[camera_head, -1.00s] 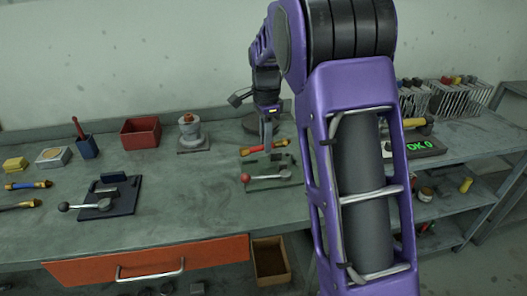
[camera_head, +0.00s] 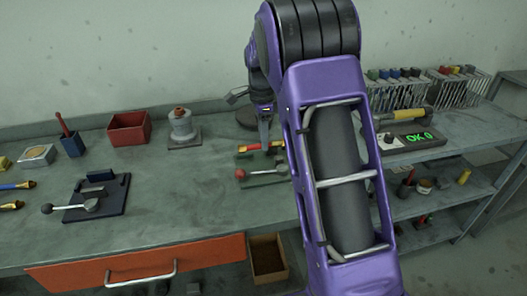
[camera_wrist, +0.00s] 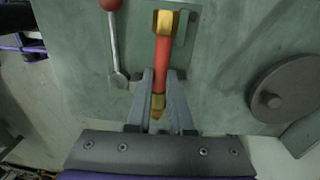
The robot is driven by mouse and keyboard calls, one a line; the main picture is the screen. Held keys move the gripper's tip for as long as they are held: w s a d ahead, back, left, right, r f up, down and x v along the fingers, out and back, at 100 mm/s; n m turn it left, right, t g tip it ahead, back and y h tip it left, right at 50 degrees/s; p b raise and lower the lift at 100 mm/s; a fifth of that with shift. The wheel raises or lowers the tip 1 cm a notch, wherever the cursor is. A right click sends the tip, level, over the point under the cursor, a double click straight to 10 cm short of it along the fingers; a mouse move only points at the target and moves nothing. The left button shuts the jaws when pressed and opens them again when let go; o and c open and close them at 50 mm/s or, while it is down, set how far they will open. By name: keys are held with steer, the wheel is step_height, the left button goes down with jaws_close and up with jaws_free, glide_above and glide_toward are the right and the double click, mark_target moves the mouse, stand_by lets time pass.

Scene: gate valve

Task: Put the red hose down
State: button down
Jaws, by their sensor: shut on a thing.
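The red hose (camera_wrist: 161,62) has yellow ends and lies between the two fingers of my gripper (camera_wrist: 161,76) in the wrist view. My gripper is shut on it near one end. The hose's far end is over the grey-green plate (camera_wrist: 184,50) of a clamp with a red-knobbed lever (camera_wrist: 114,40). I cannot tell whether the hose touches the plate. The same lever's red knob (camera_head: 240,174) shows in the head view.
A dark clamp (camera_head: 96,198) and blue-sleeved hose (camera_head: 14,186) are at the left. A red bin (camera_head: 129,129) and a grey valve-like part (camera_head: 182,128) stand behind. A round dark disc (camera_wrist: 290,88) is beside my gripper. The bench's middle (camera_head: 175,190) is clear.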

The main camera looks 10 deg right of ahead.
step_height(320, 180, down, 4)
steer(key=shift+r, duration=0.1)
steer(key=c, duration=0.8)
jaws_free()
step_height(320, 180, up, 12)
steer(key=p, duration=0.1)
steer(key=shift+w, duration=0.4)
steer(key=shift+a, duration=0.1)
